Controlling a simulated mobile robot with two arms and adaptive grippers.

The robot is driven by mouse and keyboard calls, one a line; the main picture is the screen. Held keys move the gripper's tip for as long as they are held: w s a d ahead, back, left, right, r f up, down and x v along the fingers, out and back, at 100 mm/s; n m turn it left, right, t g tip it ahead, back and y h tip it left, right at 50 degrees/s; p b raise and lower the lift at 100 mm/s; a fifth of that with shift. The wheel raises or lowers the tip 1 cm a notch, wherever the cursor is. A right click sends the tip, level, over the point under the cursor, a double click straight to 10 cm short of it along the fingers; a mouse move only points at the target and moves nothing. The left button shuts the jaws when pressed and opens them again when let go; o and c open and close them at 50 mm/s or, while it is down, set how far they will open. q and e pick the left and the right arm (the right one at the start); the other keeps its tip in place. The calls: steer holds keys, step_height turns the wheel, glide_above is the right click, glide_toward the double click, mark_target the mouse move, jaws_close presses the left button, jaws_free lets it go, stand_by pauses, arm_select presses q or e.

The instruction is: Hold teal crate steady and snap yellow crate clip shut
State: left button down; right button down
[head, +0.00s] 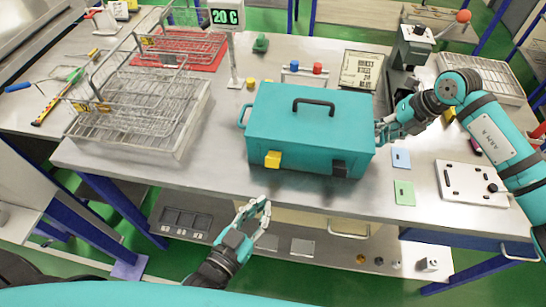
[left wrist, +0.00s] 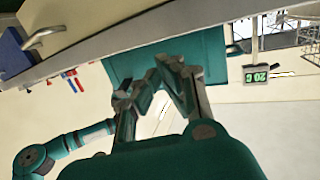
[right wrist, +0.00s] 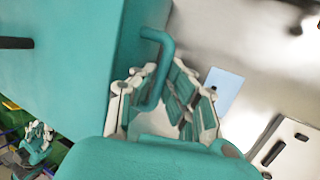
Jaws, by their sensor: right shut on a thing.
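The teal crate (head: 300,125) stands on the table with its lid down and a black handle on top. A yellow clip (head: 272,159) is on the left of its front face, and a black clip (head: 339,169) is on the right. I cannot tell whether the yellow clip is latched. My right gripper (head: 384,132) is shut on the crate's right side handle (right wrist: 160,62).
A wire basket (head: 130,105) on a tray stands left of the crate. A temperature display (head: 224,17) on a post stands behind. Blue (head: 401,158) and green (head: 404,192) cards and a white plate (head: 470,184) lie right. The table strip before the crate is clear.

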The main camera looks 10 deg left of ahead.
mark_target(269, 161)
arm_select(q)
steer(key=shift+w+r, duration=0.25)
steer(key=shift+w, duration=1.1)
steer(key=shift+w+r, duration=0.3)
steer(key=shift+w, duration=1)
steer(key=shift+w+r, duration=0.25)
steer(key=shift+w, duration=1.1)
steer(key=shift+r, duration=1.3)
steer(key=shift+w+r, duration=0.15)
steer(key=shift+r, duration=0.3)
steer(key=shift+w+r, duration=0.15)
steer(key=shift+r, duration=0.1)
steer(key=shift+w+r, duration=0.15)
steer(key=shift+r, duration=0.1)
stand_by(0.5)
steer(key=shift+s, duration=2.55)
steer(key=shift+f, duration=0.1)
